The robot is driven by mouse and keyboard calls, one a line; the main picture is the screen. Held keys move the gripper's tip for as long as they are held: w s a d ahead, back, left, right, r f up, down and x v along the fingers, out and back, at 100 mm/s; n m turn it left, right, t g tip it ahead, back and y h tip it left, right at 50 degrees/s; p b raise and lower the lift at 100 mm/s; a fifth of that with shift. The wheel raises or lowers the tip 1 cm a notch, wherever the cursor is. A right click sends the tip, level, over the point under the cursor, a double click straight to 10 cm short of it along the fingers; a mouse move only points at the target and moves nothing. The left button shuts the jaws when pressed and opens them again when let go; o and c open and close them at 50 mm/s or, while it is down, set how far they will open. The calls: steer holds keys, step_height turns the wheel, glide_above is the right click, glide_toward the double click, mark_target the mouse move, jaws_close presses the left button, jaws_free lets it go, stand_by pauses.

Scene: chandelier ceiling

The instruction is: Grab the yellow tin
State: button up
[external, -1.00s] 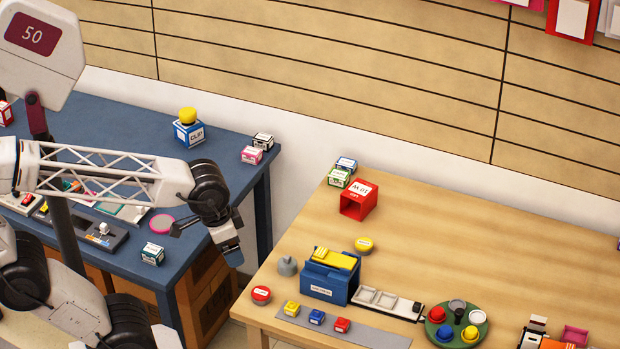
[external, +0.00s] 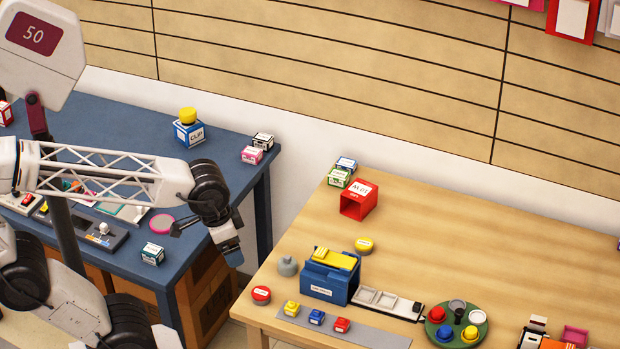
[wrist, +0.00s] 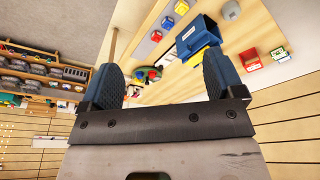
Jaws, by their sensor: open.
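A round yellow tin (external: 364,245) with a pale label lies on the wooden table, just behind the blue box with yellow cards. My gripper (external: 229,246) hangs in the air over the gap between the blue desk and the wooden table, to the left of the tin and apart from it. It also shows in the wrist view (wrist: 162,65), with its two blue fingers spread wide and nothing between them. In the wrist view I cannot clearly make out the tin near the right finger.
The blue card box (external: 327,281), grey weight (external: 287,266) and red tin (external: 261,295) stand near the yellow tin. A red open box (external: 359,201) sits farther back. A round green tray (external: 456,326) holds several coloured pieces. The table's right middle is clear.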

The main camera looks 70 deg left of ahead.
steer(key=shift+c, duration=0.3)
steer(key=n+h, duration=1)
steer(key=n, duration=0.7)
glide_above(362, 240)
steer(key=s+d, duration=0.6)
steer(key=s, duration=0.4)
step_height(362, 240, down, 17)
steer(key=w+a+f+n+t, duration=0.1)
steer(key=w+a+f+n, duration=0.1)
steer(key=a+f, duration=0.1)
steer(key=w+a+f+n+t+h, duration=0.1)
steer(key=w+a+f+n, duration=0.1)
steer(key=a+f, duration=0.2)
steer(key=w+a+f+n+t+h, duration=0.1)
steer(key=w+a+f+n, duration=0.1)
steer(key=w+a+f, duration=0.1)
steer(key=shift+a+f, duration=0.25)
steer(key=shift+a, duration=0.3)
steer(key=shift+a+f, duration=0.25)
steer(key=shift+a, duration=0.3)
steer(key=shift+d, duration=0.1)
steer(key=shift+x, duration=1.2)
